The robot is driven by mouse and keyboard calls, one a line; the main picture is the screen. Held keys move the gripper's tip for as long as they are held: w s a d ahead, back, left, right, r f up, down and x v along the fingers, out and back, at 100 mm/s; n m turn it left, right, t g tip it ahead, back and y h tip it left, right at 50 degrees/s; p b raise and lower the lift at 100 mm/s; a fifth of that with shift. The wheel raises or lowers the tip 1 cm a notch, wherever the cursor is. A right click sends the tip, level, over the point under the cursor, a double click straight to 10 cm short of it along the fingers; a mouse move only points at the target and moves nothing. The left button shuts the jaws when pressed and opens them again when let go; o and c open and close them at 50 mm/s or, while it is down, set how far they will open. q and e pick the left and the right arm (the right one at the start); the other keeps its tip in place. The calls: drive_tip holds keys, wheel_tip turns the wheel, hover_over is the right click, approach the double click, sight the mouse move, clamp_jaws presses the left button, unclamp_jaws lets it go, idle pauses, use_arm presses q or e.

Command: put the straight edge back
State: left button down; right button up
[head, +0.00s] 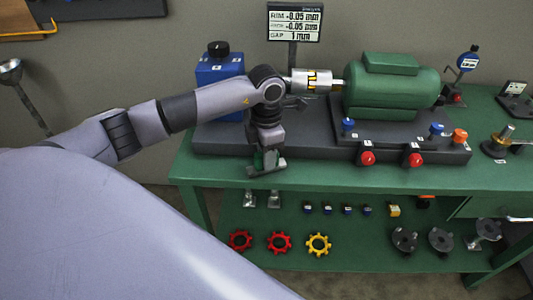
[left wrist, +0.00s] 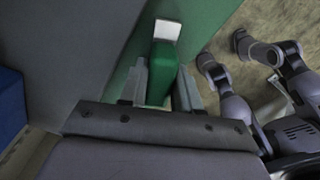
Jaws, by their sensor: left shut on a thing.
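My left gripper (head: 266,160) is over the front edge of the green bench, in front of the dark machine base. It points down and is shut on the straight edge. In the left wrist view the straight edge shows as a green block (left wrist: 162,72) with a pale metal end (left wrist: 167,29), held between the two fingers (left wrist: 160,88). In the head view only a little green shows at the fingers, and I cannot tell whether the piece touches the bench. My right gripper is not clearly in view.
A green motor (head: 398,88) and a blue unit (head: 219,68) stand on the dark base (head: 225,140). Red knobs (head: 367,158) stick out in front. A display (head: 294,22) stands behind. The lower shelf (head: 365,255) holds colored star-shaped parts (head: 279,243). The bench front strip (head: 330,174) is clear.

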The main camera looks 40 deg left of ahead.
use_arm(q)
drive_tip(key=c, duration=0.8)
unclamp_jaws()
